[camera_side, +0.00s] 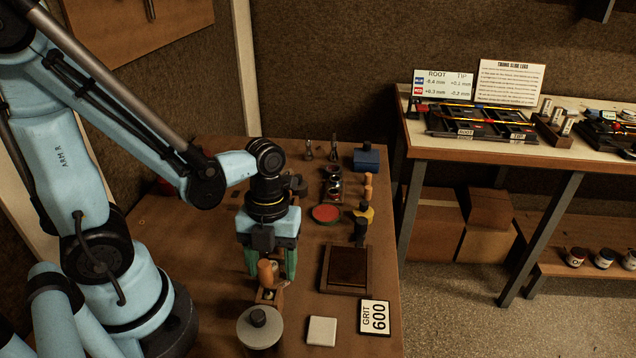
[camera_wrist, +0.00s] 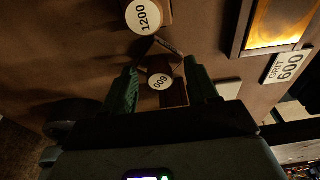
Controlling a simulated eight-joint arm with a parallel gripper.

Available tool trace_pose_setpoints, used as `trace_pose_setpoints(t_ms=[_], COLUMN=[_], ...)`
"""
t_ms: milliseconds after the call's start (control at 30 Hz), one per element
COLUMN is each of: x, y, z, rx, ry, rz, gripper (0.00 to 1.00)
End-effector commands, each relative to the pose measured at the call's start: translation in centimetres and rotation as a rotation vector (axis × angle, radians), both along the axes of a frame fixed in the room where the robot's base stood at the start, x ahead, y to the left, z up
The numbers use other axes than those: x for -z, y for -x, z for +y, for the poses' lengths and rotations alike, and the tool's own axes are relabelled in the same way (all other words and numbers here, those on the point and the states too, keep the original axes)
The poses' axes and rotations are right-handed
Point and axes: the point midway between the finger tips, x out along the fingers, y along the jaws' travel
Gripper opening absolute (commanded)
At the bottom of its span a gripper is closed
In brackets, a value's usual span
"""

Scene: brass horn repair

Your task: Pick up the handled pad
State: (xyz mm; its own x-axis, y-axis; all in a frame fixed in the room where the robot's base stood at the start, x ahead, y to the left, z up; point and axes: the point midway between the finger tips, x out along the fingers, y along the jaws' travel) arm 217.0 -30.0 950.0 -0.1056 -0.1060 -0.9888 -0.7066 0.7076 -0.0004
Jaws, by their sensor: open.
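A handled pad with a rounded wooden grip (camera_side: 267,273) stands on the bench under my gripper. In the wrist view its round white top (camera_wrist: 160,82) is marked 600. My gripper (camera_side: 271,276) points down with its green fingers apart, one on each side of this grip. In the wrist view the open gripper (camera_wrist: 162,76) also has the grip between its fingers. I cannot tell whether a finger touches it. A second handled piece with a white top marked 1200 (camera_wrist: 142,15) stands just beyond; my gripper hides it in the side view.
A dark wooden tray (camera_side: 345,270) is to the right. A GRIT 600 card (camera_side: 375,317), a white square (camera_side: 322,331) and a grey knobbed disc (camera_side: 260,327) lie at the near side. A red disc (camera_side: 326,213) and small tools stand farther back.

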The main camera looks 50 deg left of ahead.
Motion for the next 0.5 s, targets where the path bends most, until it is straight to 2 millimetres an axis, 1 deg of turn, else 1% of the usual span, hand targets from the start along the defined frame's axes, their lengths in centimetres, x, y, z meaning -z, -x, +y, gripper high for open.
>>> trace_pose_setpoints(t_ms=[167,267,500], x=[0.0,0.0,-0.01], y=[0.0,0.0,0.0], z=[0.0,0.0,0.0], rx=[0.0,0.0,0.0], ry=[0.0,0.0,0.0], rz=[0.0,0.0,0.0], gripper=[0.58,0.45,0.08])
